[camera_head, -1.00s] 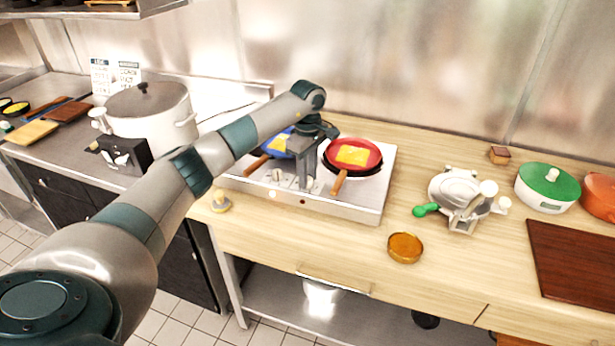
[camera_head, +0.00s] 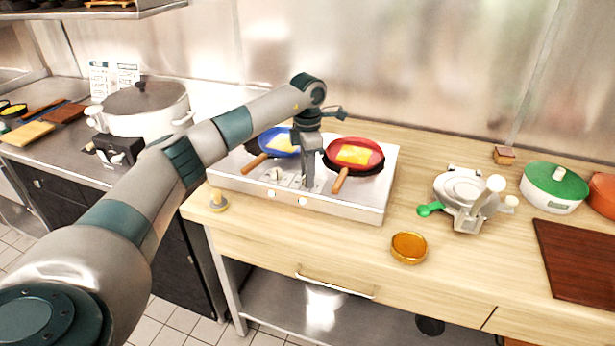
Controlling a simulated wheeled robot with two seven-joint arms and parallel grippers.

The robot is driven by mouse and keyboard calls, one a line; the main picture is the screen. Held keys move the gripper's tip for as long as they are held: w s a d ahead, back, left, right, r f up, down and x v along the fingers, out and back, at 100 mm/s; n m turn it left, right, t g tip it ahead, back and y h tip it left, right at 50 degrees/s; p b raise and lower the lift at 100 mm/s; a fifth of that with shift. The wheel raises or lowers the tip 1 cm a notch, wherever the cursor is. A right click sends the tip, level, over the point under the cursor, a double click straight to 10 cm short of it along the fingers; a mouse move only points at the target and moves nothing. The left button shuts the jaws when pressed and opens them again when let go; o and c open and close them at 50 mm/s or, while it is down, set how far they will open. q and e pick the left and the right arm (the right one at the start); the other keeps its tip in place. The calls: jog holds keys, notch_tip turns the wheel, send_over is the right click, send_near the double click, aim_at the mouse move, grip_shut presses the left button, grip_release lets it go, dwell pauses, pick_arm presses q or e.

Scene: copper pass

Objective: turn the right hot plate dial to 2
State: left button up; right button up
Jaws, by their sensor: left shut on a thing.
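The silver hot plate (camera_head: 372,211) stands on the wooden counter with its dials along the front strip. My left gripper (camera_head: 308,187) points down at this strip, shut on the right dial, which the fingers mostly hide. The dial's pointer and number cannot be read. A blue pan (camera_head: 281,141) sits on the left burner and a red pan (camera_head: 367,146) on the right burner, each with yellow food in it. The red pan's wooden handle (camera_head: 340,180) is just right of the gripper. My right gripper is not in view.
A waffle iron (camera_head: 466,192) with a green handle and an amber dish (camera_head: 409,247) stand to the right. A green-lidded pot (camera_head: 553,187) is farther right. A large pot (camera_head: 146,107) stands at left. The counter front is mostly clear.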

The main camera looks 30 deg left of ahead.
pick_arm(q)
jog(key=n+b, duration=0.1)
jog(key=n, duration=0.5)
jog(key=shift+n, duration=0.3)
jog(key=n, duration=0.5)
jog(key=shift+n+b, duration=0.3)
jog(key=shift+b, duration=0.1)
jog(key=shift+r, duration=0.1)
jog(key=o, duration=1.1)
jog(key=shift+c, duration=0.2)
